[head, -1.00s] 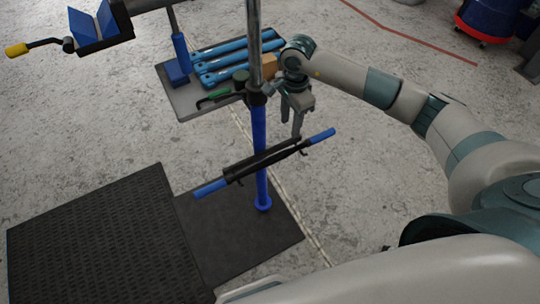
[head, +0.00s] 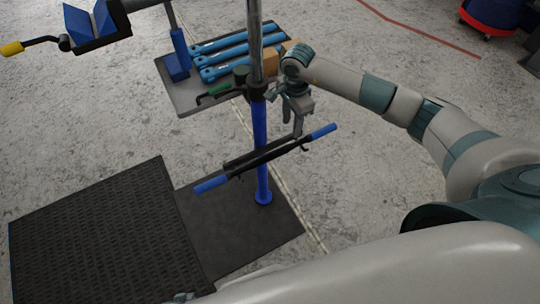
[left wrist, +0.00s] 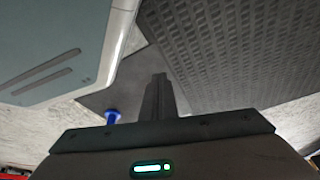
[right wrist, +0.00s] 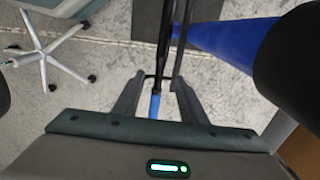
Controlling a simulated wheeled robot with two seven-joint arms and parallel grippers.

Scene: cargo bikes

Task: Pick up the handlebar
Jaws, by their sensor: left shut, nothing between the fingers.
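The handlebar is a dark bar (head: 268,152) with blue grips at both ends. In the head view it lies slanted across the blue post of a stand; whether the post supports it is unclear. My right gripper (head: 298,134) points down at the bar's right half. In the right wrist view, my right gripper's fingers (right wrist: 158,82) are apart, with the handlebar's dark bar (right wrist: 165,40) and blue grip (right wrist: 155,105) showing between them. Contact is not clear. My left gripper (left wrist: 158,80) is shut and empty, low over the floor mats, away from the handlebar.
The stand's post (head: 260,140) rises close to my right gripper. Behind it a grey tray (head: 185,100) holds several blue tools (head: 225,55) and a tan block. A clamp (head: 95,25) is at upper left. Black mats (head: 95,230) lie on the floor at lower left.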

